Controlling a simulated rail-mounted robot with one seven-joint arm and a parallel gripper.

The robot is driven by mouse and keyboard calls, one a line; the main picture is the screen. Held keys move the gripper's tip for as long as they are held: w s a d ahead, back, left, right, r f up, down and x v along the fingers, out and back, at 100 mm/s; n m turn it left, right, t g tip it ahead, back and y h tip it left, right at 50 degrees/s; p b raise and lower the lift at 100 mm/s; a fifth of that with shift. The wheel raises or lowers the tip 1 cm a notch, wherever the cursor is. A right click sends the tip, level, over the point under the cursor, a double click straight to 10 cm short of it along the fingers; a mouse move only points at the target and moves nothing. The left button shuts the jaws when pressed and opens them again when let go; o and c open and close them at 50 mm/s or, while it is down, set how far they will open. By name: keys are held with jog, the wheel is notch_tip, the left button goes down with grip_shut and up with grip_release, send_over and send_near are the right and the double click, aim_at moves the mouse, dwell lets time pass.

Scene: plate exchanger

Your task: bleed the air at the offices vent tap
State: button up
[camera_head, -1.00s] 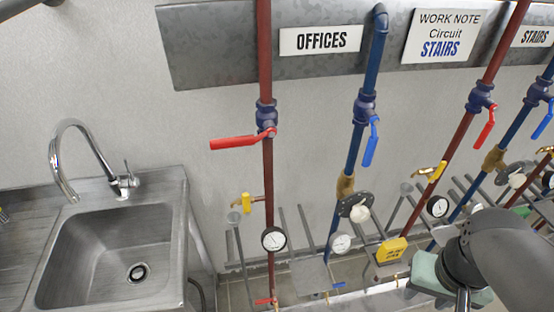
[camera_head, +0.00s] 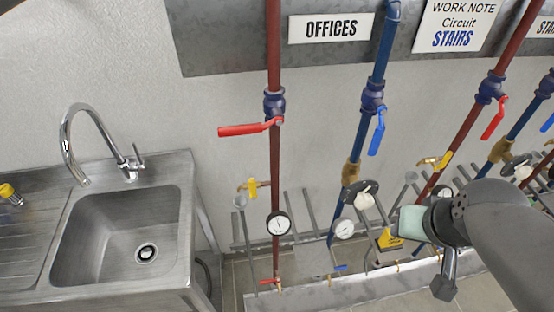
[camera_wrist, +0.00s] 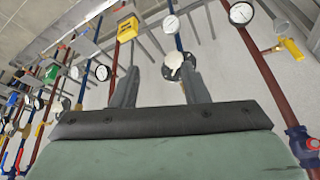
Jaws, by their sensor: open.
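The offices vent tap (camera_head: 252,188) is a small brass tap with a yellow handle, on the left of the red pipe (camera_head: 275,160) under the OFFICES sign (camera_head: 330,28). In the wrist view the vent tap (camera_wrist: 291,48) shows at the upper right, beside a gauge. The red pipe's valve has a red lever (camera_head: 245,129) standing out sideways to the left. My gripper (camera_wrist: 160,68) is open and empty, its two dark fingers apart. In the head view it is right of the offices pipes, well apart from the tap, and its fingertips are hard to make out.
A steel sink (camera_head: 120,235) with a tap stands at the left. The offices blue pipe (camera_head: 370,130), with a blue lever, lies between my gripper and the red pipe. Gauges (camera_head: 279,223) and a yellow box (camera_head: 389,238) are low down. Grey rods stand along the wall.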

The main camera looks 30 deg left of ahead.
jog(key=w+a+f+n+t+y+b, duration=0.25)
jog(key=a+f+b, duration=0.3)
jog(key=a, duration=0.35)
jog(key=n+t+y+b, duration=0.2)
jog(key=t+y+b, duration=0.55)
jog(key=b, duration=0.75)
send_near(253, 188)
jog(key=shift+h, duration=0.4)
jog(key=x, duration=1)
jog(key=shift+w+a+r, duration=0.2)
jog(key=shift+a+r, duration=0.1)
jog(key=shift+a, duration=0.15)
grip_shut()
